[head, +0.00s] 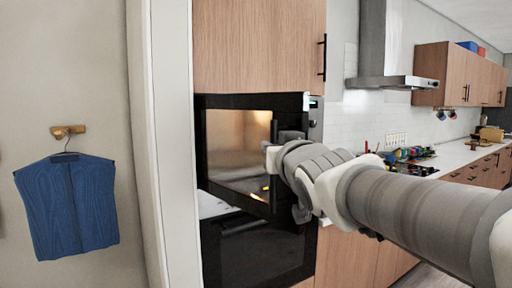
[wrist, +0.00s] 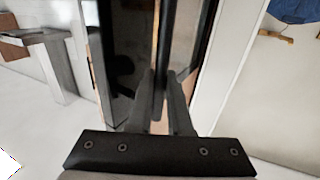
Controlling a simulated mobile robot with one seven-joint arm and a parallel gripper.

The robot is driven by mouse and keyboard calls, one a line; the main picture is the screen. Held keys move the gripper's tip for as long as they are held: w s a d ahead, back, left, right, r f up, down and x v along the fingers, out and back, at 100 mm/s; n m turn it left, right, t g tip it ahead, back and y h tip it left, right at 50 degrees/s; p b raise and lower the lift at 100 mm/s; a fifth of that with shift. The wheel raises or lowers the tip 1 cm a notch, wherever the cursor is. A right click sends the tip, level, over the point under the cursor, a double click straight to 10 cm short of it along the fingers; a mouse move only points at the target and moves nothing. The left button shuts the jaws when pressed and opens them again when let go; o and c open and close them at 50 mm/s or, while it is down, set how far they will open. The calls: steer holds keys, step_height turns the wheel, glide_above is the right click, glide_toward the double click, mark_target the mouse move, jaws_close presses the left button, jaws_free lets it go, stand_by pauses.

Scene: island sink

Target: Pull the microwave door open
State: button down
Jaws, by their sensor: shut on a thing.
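The microwave (head: 235,140) is a black-framed unit with a glass window, built into a wooden cabinet. Its handle is a dark vertical bar (head: 274,128) at the right side of the door. My gripper (head: 273,160) is at this handle, and part of the handle is hidden behind it. In the wrist view, the handle (wrist: 163,40) runs down between the two fingers of my gripper (wrist: 161,88), which is shut on it. The door glass (wrist: 122,60) shows beside the bar.
A black oven front (head: 255,250) is below the microwave and a wooden cabinet (head: 258,45) above it. A white door frame (head: 170,140) and a blue hanging vest (head: 67,205) are at left. A counter (head: 455,155) with a stovetop runs off at right.

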steer(key=c, duration=0.8)
jaws_free()
steer(key=shift+c, duration=0.2)
steer(key=shift+s, duration=0.1)
steer(key=s+d, duration=0.1)
steer(key=s, duration=0.7)
steer(key=s+d, duration=0.2)
steer(key=s, duration=0.7)
steer(key=shift+d, duration=0.25)
steer(key=shift+w, duration=0.1)
